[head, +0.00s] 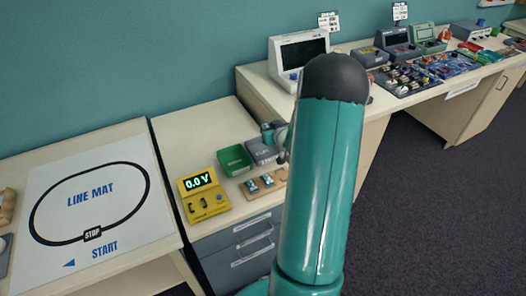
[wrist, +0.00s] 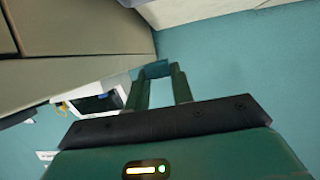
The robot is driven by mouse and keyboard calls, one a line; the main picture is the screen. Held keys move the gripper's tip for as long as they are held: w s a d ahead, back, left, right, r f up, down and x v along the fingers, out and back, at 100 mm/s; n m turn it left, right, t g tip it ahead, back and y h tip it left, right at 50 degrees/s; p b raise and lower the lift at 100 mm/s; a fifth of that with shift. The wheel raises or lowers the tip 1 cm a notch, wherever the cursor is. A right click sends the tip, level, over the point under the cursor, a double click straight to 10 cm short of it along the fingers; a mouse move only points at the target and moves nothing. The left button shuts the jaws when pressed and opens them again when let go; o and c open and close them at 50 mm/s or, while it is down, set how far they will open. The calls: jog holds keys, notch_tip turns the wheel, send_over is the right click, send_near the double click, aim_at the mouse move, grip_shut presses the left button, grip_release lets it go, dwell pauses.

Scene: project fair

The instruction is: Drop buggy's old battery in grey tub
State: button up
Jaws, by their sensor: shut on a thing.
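In the wrist view my gripper (wrist: 160,75) is shut on a small teal-blue block (wrist: 156,69), which spans its two fingertips; this looks like the battery. In the head view my raised teal arm fills the middle and hides much of the bench behind it. A small teal and grey part by the arm's left edge looks like my gripper end, above the bench's back. The grey tub (head: 262,152), with faint lettering, sits on the bench just right of a green tub (head: 234,159). No buggy shows clearly.
A yellow meter (head: 204,196) reading 0.0 V stands left of the tubs. Small battery-like blocks lie on a wooden holder (head: 265,183) in front. A line mat (head: 90,205) covers the left table. A monitor (head: 296,55) and electronics crowd the right bench.

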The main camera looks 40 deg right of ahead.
jog(key=shift+f, duration=2.25)
jog(key=o, duration=1.1)
jog(key=shift+c, duration=0.2)
jog(key=v, duration=1.3)
jog(key=shift+s+a, duration=0.2)
jog(key=shift+s, duration=0.15)
jog(key=shift+r, duration=0.1)
